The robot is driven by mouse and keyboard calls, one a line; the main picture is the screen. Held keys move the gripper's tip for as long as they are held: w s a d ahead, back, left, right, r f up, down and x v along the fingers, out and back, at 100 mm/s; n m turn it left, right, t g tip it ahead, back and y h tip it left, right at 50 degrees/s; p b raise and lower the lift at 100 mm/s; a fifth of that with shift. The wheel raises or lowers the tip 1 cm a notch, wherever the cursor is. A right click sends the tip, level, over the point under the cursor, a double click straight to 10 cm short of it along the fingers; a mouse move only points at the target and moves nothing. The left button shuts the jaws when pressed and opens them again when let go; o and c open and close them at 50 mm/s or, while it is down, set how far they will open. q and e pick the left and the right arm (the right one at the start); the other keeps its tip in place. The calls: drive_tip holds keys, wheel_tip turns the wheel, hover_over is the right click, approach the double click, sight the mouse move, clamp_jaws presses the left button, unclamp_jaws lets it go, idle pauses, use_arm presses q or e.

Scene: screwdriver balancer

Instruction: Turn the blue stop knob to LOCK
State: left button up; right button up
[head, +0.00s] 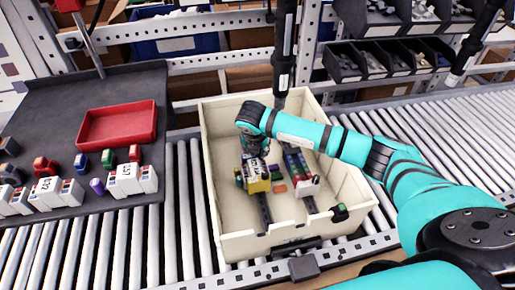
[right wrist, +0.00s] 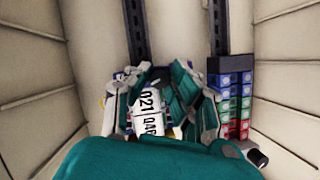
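I cannot make out a blue stop knob with a LOCK mark in either view. My right arm reaches into the cream tote (head: 215,190), and my right gripper (head: 254,152) is low inside it, over a yellow and white module (head: 257,182) on a dark rail. In the right wrist view, the fingers of my right gripper (right wrist: 158,100) stand on both sides of a white labelled block (right wrist: 148,112). My teal wrist covers the lower part of that view, and I cannot tell whether the fingers press on the block. My left gripper is not in view.
A second rail in the tote carries coloured terminal blocks (head: 297,165). The tote stands on a roller conveyor (head: 185,215). A dark side table (head: 90,95) holds a red tray (head: 117,124) and several modules. A black vertical tube (head: 285,45) hangs behind the tote.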

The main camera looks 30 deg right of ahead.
drive_tip(key=o, duration=0.5)
drive_tip(key=shift+c, duration=0.2)
drive_tip(key=v, duration=1.2)
drive_tip(key=shift+d, duration=0.1)
